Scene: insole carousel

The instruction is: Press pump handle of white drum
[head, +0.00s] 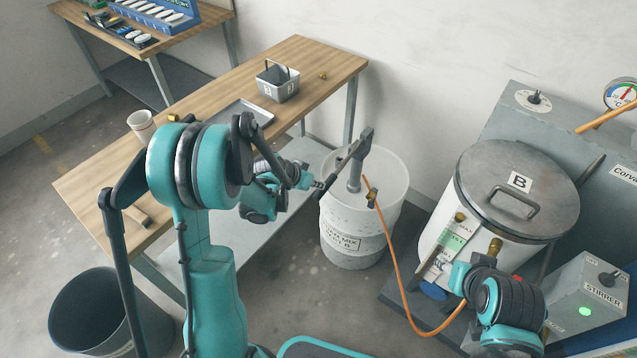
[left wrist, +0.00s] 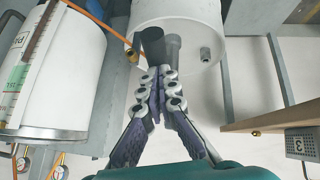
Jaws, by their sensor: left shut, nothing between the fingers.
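The white drum (head: 362,222) stands on the floor by the wall, right of the wooden table. A grey pump column (head: 355,172) rises from its lid, with a dark pump handle (head: 345,158) slanting down to the left. My left gripper (head: 320,185) is at the handle's lower left end. In the left wrist view, my left gripper (left wrist: 157,74) is shut and empty, its fingertips just by the dark handle end (left wrist: 152,44). I cannot tell whether they touch. The drum (left wrist: 185,12) is behind. My right arm shows at the lower right, but its fingers do not.
A white tank (head: 436,230) with a metal lid marked B stands right of the drum. An orange hose (head: 398,275) hangs between them. The wooden table (head: 215,95) holds a grey bin (head: 278,84), a tray and a cup. A dark bucket (head: 95,310) stands at lower left.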

